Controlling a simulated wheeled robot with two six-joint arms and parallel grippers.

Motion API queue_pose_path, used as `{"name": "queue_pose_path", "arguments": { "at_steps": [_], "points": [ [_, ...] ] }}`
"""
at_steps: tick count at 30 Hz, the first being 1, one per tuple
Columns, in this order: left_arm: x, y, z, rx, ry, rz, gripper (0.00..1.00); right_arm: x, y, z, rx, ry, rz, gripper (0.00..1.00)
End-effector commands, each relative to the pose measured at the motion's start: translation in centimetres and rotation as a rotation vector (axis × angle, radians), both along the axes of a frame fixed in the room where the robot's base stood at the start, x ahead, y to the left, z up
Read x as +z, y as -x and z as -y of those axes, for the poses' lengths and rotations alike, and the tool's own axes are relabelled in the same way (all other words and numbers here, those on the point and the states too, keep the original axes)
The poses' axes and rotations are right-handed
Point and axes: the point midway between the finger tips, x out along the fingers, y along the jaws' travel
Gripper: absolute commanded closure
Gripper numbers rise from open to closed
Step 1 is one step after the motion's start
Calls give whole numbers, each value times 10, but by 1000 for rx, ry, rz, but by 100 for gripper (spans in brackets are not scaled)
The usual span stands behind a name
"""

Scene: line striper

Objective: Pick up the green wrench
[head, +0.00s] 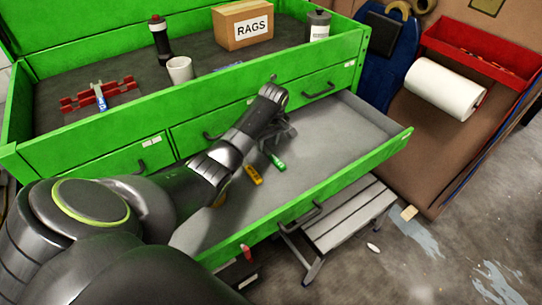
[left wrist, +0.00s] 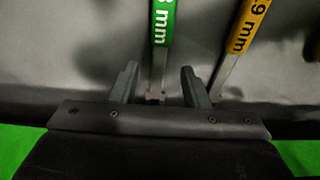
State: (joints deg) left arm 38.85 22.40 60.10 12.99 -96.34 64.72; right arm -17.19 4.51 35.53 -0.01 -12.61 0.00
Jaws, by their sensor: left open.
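The green wrench (head: 278,162) lies in the open drawer, its green handle marked in mm. In the left wrist view the green wrench (left wrist: 163,28) runs down between the two fingers, with metal showing below the green part. My left gripper (head: 285,132) is over the drawer at the wrench's far end, open, with a finger on each side of the wrench (left wrist: 160,72). I cannot tell whether the fingers touch it. The arm hides part of the wrench in the head view. My right gripper is not in view.
A yellow wrench (head: 253,174) lies close beside the green one, and it also shows in the left wrist view (left wrist: 245,30). The green drawer front (head: 345,187) bounds the drawer. The drawer's right part (head: 345,125) is bare. A mug (head: 180,69) and RAGS box (head: 243,24) stand on top.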

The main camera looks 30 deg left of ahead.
Motion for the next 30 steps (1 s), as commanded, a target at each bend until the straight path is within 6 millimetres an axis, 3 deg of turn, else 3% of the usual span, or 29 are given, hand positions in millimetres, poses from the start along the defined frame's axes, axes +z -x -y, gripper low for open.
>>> {"name": "queue_pose_path", "arguments": {
  "at_steps": [6, 15, 24, 30],
  "points": [
    [-26, -2, -3, 0, 0, -1, 58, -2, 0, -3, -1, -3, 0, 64],
    [-29, -2, -3, 0, -1, 1, 60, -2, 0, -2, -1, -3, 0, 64],
    [-29, -2, -3, 0, -1, 1, 99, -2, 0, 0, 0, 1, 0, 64],
    [-29, -3, -3, 0, -1, 1, 100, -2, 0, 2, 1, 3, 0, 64]
  ]
}}
